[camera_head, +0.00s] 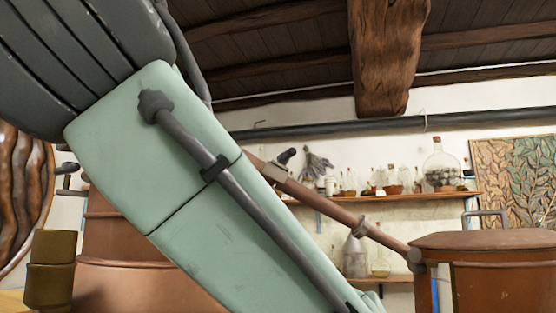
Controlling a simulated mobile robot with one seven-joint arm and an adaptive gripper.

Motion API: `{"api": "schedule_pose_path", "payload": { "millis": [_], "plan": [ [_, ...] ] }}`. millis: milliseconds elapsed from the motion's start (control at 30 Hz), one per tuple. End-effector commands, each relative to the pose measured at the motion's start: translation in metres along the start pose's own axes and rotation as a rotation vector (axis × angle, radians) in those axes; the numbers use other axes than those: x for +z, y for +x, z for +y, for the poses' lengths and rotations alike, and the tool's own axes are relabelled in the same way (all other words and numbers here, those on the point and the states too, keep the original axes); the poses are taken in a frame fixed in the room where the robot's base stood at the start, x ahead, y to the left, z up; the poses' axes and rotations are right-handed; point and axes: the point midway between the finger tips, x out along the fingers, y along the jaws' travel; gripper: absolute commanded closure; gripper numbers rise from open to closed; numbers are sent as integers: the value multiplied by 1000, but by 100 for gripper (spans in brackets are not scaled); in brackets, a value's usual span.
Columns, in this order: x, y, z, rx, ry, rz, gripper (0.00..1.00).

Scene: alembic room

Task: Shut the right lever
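I cannot single out the right lever with certainty. A small dark handle-like part (287,156) stands up by the sloping copper pipe (335,213), near the middle of the view. Another small dark part (68,170) sticks out at the left, in front of the copper still (128,240). I cannot tell whether either one is the lever, or whether it is open or shut. My gripper is not in view. My teal arm link with its grey hose crosses the picture from upper left to bottom centre and hides much of the still and pipe.
A copper vat (490,241) with a lid and a grey handle (487,214) stands at the right, joined to the pipe. A wall shelf (415,196) behind holds several bottles and jars. A brown cylindrical vessel (50,272) is at the lower left. A wooden beam (385,55) hangs above.

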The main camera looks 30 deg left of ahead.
Motion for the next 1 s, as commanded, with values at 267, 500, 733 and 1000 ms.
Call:
{"api": "schedule_pose_path", "payload": {
  "millis": [267,500,733,1000],
  "plan": [
    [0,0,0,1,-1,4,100],
    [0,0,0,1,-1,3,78],
    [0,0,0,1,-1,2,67],
    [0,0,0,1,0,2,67]
  ]
}}
